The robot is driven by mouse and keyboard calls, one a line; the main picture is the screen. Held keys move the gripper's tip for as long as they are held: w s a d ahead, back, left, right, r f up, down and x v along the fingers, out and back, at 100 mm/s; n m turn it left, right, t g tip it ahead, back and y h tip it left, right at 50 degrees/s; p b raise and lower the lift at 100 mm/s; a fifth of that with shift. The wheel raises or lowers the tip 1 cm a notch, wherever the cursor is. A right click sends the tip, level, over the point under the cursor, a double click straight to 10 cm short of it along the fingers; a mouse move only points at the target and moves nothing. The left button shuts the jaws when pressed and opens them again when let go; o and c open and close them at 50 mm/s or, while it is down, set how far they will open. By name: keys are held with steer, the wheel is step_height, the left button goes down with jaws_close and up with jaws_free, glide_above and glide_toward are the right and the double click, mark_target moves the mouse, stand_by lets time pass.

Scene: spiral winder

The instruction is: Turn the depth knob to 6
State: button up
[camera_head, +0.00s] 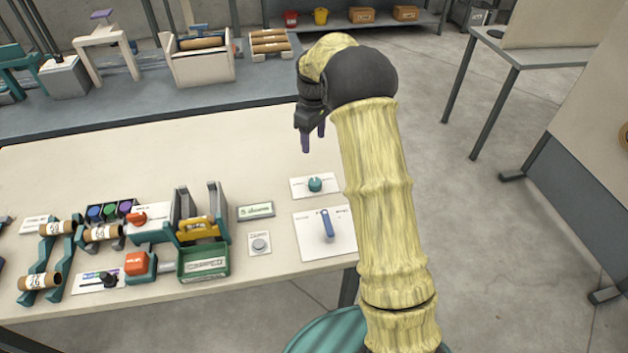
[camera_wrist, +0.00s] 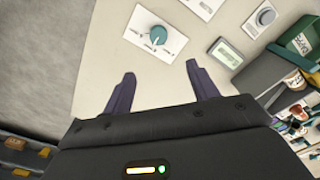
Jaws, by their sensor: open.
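A round teal knob (camera_head: 315,184) sits on a small white plate near the right end of the table. In the wrist view the teal knob (camera_wrist: 158,35) has a pointer mark and printed labels around it, too small to read, so I cannot tell its setting. My gripper (camera_head: 313,141) hangs above and behind the knob in the head view. In the wrist view its two dark purple fingers (camera_wrist: 161,74) are apart with nothing between them, and the knob lies beyond the fingertips, untouched.
A blue lever (camera_head: 327,226) stands on a white plate just in front. The table's rear left is clear.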

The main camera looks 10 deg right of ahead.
mark_target(314, 181)
steer(key=shift+d, duration=0.15)
step_height(314, 181, down, 17)
steer(key=p, duration=0.2)
steer(key=shift+f+p, duration=0.2)
steer(key=shift+p, duration=0.2)
steer(key=shift+c, duration=0.2)
steer(key=c, duration=1)
